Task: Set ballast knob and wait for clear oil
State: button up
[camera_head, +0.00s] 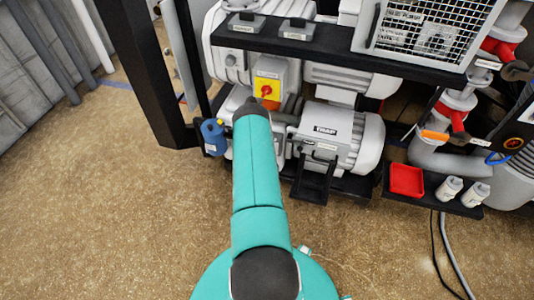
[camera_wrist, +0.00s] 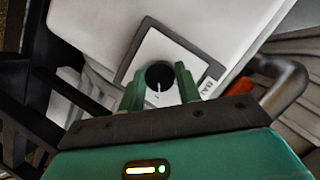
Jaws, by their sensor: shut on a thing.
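In the wrist view, the black ballast knob (camera_wrist: 158,72) has a white pointer line directed down in the picture. It sits on a white plate (camera_wrist: 186,60) with a dark border, whose partly hidden label begins "BA". The two green fingers of my gripper (camera_wrist: 159,80) stand on either side of the knob, shut on it. In the head view, my teal arm reaches to the pump (camera_head: 352,130), and my gripper and the knob are hidden behind the arm's end. I cannot make out an oil sight glass or the oil in either view.
A red-and-yellow switch (camera_head: 267,90) is just above the arm's end. A blue container (camera_head: 213,136) stands left of it. To the right, a black shelf (camera_head: 428,200) holds a red tray (camera_head: 406,180) and two white bottles (camera_head: 448,188). The floor in front is clear apart from cables at right.

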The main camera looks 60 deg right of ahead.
jog(key=shift+m+t, duration=0.5)
jog(key=shift+m, duration=0.3)
jog(key=o, duration=1)
jog(key=shift+c, duration=0.2)
jog(key=shift+s, duration=0.1)
jog(key=v, duration=1.3)
jog(key=shift+s+a, duration=0.2)
jog(key=shift+a, duration=0.2)
